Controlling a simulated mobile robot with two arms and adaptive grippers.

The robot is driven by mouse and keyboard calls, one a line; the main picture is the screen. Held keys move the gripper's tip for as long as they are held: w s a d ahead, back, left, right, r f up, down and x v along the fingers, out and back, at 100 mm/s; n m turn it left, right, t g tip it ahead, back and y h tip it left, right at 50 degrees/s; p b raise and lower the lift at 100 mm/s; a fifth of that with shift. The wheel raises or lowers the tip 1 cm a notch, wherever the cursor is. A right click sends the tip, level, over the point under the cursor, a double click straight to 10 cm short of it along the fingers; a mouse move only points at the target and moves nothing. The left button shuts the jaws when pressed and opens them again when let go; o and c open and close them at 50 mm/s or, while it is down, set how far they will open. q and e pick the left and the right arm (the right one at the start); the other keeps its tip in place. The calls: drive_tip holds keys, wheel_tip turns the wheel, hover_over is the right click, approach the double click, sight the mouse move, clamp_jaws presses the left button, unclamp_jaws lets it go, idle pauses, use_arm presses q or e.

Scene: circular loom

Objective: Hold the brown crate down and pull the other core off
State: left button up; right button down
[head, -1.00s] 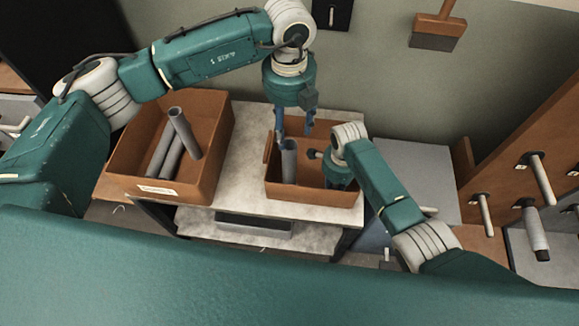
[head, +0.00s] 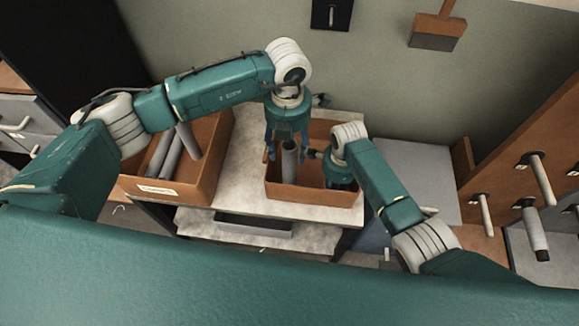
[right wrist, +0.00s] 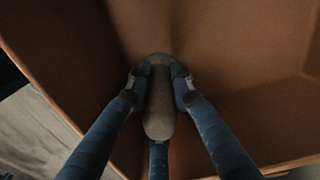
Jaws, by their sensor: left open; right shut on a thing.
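The brown crate (head: 312,194) on the right stands on the pale bench top. A grey core (head: 289,162) stands upright in its left part. My left gripper (head: 287,154) points down, open, its fingers either side of the core's upper end; contact is unclear. My right gripper (head: 339,186) reaches down inside the crate, right of this core; its fingertips are hidden in the head view. In the right wrist view, my right gripper (right wrist: 158,88) is shut on a grey, rounded, core-like piece (right wrist: 159,105) against the crate's brown inside (right wrist: 235,55).
A second brown crate (head: 165,191) with a white label stands to the left, holding several grey cores (head: 187,141). Bare bench top (head: 238,165) lies between the crates. A wooden rack with pegs (head: 542,178) stands at the right.

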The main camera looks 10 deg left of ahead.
sight(289, 161)
use_arm(q)
drive_tip(key=shift+f, duration=3.45)
clamp_jaws()
